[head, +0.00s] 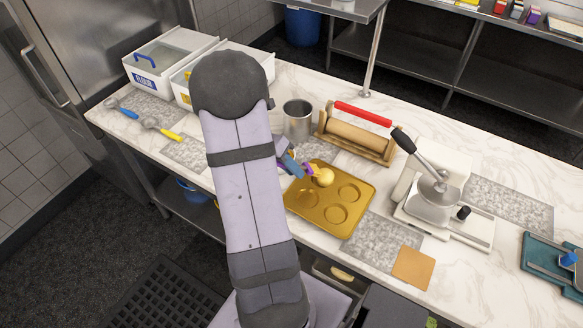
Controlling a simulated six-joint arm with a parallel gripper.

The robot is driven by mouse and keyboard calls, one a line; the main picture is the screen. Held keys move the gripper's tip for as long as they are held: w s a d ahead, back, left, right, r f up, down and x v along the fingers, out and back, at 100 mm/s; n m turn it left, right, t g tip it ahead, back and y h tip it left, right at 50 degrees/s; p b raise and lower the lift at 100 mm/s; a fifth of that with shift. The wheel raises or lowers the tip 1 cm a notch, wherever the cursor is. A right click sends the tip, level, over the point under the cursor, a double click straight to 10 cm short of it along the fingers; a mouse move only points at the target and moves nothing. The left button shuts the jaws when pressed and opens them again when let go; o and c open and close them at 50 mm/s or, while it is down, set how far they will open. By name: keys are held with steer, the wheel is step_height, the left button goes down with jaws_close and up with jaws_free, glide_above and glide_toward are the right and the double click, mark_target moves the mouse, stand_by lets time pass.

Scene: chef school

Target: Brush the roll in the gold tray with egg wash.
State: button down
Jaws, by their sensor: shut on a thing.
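The gold tray (330,216) lies on the marble counter in the head view and has several round cups. The pale yellow roll (325,177) sits in the tray's far cup. My gripper (302,170) is at the tray's far left edge, just left of the roll, and my arm hides much of it. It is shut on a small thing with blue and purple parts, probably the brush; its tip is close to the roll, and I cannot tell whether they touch. No egg wash is clearly visible; a whitish rim shows partly behind my arm.
A metal canister (297,120) and a rolling pin in a wooden stand (354,135) stand behind the tray. A lever press (436,195) is to the right. White bins (165,58) are at the back left. A tan square (413,268) lies at the front edge.

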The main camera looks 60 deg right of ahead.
steer(key=shift+f+b, duration=0.45)
steer(key=shift+f, duration=1)
stand_by(0.7)
steer(key=shift+a, duration=0.15)
steer(key=shift+w+a+p, duration=0.3)
steer(key=shift+a+p, duration=0.1)
steer(key=shift+s+d, duration=0.15)
steer(key=shift+d, duration=0.05)
steer(key=shift+s+d+p, duration=0.15)
steer(key=shift+d+p, duration=0.15)
steer(key=shift+d, duration=0.05)
steer(key=shift+s+d, duration=0.1)
steer(key=shift+d, duration=0.05)
steer(key=shift+s+d+p, duration=0.2)
steer(key=shift+d+p, duration=0.15)
steer(key=shift+w+a, duration=0.1)
steer(key=shift+a, duration=0.1)
stand_by(0.4)
